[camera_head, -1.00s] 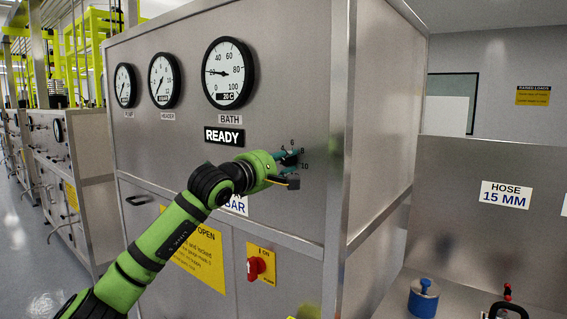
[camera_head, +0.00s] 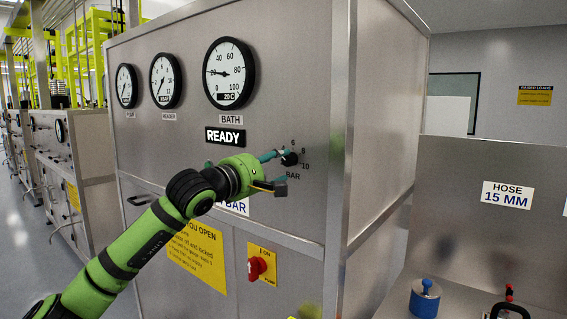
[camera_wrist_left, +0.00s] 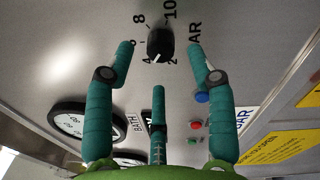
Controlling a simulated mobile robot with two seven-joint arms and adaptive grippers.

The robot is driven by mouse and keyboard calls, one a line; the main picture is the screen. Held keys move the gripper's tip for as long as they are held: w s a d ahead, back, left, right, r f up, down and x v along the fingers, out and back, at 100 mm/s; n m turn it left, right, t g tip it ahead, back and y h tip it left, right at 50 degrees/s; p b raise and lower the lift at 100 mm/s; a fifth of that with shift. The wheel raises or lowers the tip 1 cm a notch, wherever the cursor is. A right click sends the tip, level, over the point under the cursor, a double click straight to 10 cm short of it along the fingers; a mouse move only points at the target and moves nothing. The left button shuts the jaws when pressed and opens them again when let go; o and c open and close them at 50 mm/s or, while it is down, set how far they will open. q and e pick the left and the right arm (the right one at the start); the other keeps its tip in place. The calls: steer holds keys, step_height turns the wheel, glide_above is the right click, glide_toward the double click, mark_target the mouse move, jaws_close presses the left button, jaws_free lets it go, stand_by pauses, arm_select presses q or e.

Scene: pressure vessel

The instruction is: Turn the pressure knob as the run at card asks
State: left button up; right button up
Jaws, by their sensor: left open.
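The pressure knob (camera_head: 289,158) is a small black knob on the steel panel, with numbers and the word BAR around it. In the left wrist view the knob (camera_wrist_left: 160,43) shows a white mark that appears to point near the 4. My left gripper (camera_head: 277,172) is open just in front of and to the left of the knob, apart from it. In the left wrist view its teal fingers (camera_wrist_left: 160,62) spread to either side of the knob, with a third below. The run at card (camera_head: 238,206) is mostly hidden behind my left arm; only "BAR" shows. My right gripper is not in view.
Round gauges, including the bath gauge (camera_head: 229,73), and a lit READY sign (camera_head: 225,136) sit above. A red switch (camera_head: 257,267) on a yellow plate is below. A blue-topped cylinder (camera_head: 425,298) stands on the bench at right.

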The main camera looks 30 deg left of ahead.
arm_select(q)
steer(key=shift+s, duration=1.6)
